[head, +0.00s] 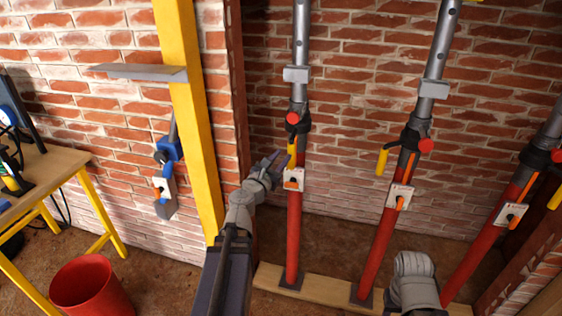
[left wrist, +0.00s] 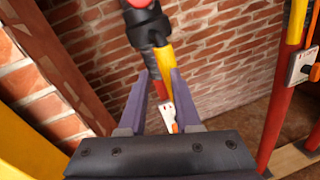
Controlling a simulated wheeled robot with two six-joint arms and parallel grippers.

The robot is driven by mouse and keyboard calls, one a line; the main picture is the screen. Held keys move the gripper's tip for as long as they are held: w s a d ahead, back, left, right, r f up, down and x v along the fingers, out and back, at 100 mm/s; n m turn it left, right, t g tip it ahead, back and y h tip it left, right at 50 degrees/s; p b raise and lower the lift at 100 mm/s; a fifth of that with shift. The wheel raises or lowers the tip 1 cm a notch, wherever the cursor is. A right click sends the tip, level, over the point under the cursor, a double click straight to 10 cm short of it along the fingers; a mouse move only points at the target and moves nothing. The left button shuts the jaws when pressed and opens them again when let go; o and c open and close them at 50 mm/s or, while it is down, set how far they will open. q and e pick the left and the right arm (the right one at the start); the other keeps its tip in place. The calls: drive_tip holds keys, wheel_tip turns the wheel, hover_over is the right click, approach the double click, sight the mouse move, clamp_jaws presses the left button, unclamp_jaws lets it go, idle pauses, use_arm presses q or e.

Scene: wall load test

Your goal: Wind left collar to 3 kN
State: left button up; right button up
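The left prop has a red lower tube (head: 294,235), a black collar (head: 298,122) with a red knob (head: 292,118), and a yellow handle (head: 292,149) hanging from the collar. A white gauge box (head: 293,179) with an orange lever is fixed below. My left gripper (head: 277,158) is beside the handle, just left of the tube. In the left wrist view, its fingers (left wrist: 161,84) are spread and the yellow handle (left wrist: 164,60) shows between the tips; I cannot tell whether they touch it. The gauge reading is too small to tell. My right gripper's fingers do not show.
A middle prop (head: 375,245) and a right prop (head: 483,235) stand to the right on a wooden sole board (head: 325,286). A yellow post (head: 182,100) stands left of my left arm. A red bucket (head: 92,287) and a workbench (head: 45,180) are at the left.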

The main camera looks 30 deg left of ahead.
use_arm(q)
drive_tip(key=s+a+m+h, duration=0.1)
drive_tip(key=m, duration=0.2)
drive_tip(key=s+a+f+m+h+b, duration=0.1)
drive_tip(key=a+m, duration=0.1)
drive_tip(key=m, duration=0.1)
drive_tip(key=s+a+m+h, duration=0.1)
drive_tip(key=a+m, duration=0.1)
drive_tip(key=m, duration=0.1)
drive_tip(key=shift+a+f, duration=0.1)
drive_tip(key=shift+f, duration=0.3)
clamp_jaws()
drive_tip(key=s+a+f+m+g+h+b, duration=0.15)
drive_tip(key=s+a+m+h, duration=0.25)
drive_tip(key=s+m, duration=0.5)
drive_tip(key=w+d+m, duration=0.2)
drive_tip(key=w+d, duration=0.5)
drive_tip(key=w, duration=0.6)
drive_tip(key=shift+w+r, duration=0.15)
drive_tip(key=shift+w, duration=0.1)
drive_tip(key=shift+t, duration=0.25)
